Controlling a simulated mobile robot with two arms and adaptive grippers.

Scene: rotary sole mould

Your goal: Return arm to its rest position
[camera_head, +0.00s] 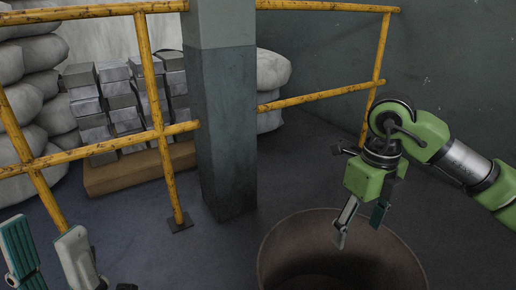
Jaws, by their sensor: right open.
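My right arm comes in from the right edge, and its green-bodied right gripper (359,231) points down above the far rim of a round brown open container (300,240). Its two fingers are apart, with nothing between them. My left gripper (42,230) shows only in part at the bottom left corner. Its teal-padded finger and its grey finger point up and stand well apart, with nothing seen between them. The rest of the left arm is out of view.
Yellow railings (105,151) run across the left and back. A grey pillar (224,130) stands in the middle. Behind the railing are stacked grey blocks (122,100) on a brown base (125,170) and pale sacks (40,60). Dark floor (170,255) is clear between left gripper and container.

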